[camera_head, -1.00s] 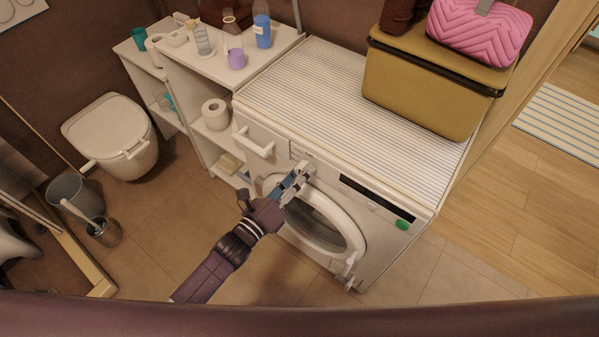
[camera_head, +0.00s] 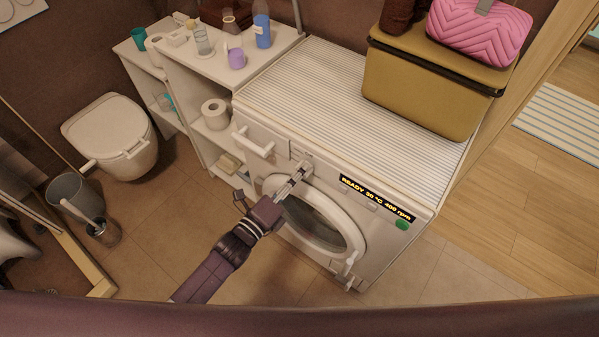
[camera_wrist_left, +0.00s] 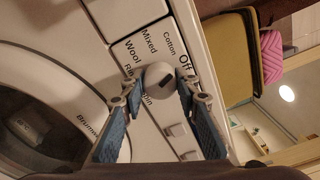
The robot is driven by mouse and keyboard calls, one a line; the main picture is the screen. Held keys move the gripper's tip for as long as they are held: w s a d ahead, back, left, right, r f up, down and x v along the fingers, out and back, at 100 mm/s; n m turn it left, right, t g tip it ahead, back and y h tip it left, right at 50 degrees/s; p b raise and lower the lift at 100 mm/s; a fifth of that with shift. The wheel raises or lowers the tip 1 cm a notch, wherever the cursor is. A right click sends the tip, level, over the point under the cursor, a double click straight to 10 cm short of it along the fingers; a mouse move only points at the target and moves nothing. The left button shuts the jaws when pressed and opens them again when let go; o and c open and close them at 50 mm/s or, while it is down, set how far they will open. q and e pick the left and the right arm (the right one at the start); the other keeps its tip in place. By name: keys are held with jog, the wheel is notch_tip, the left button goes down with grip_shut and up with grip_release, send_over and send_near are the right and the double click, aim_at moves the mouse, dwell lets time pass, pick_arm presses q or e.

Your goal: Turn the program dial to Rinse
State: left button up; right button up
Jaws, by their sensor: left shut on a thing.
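The white washing machine (camera_head: 352,240) stands with its panel facing me. My left gripper (camera_head: 299,174) reaches the panel left of the display. In the left wrist view, the round program dial (camera_wrist_left: 157,76) sits between the blue-padded fingers of my left gripper (camera_wrist_left: 160,88), which is shut on it. A dark mark shows on the dial's face; which label it points to, I cannot tell. The labels Off, Cotton, Mixed and Wool read clearly around it. "Ri" and "pin" show partly, the rest hidden by the gripper. The display (camera_head: 376,199) reads "READY 30 °C 400 rpm". My right gripper is not in view.
The round door (camera_head: 322,226) is just below the gripper. A white handle (camera_head: 254,143) juts out left of the dial. A yellow box (camera_head: 425,88) with a pink bag (camera_head: 482,30) stands on the machine. Shelves and a toilet (camera_head: 112,135) are at the left.

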pick_arm(q)
jog(key=n, duration=2.6)
jog(key=shift+s+f+n, duration=0.1)
jog(key=shift+f+n, duration=0.05)
jog(key=shift+n, duration=0.55)
jog(key=o, duration=1.2)
jog(key=shift+c, duration=0.2)
jog(key=v, duration=1.2)
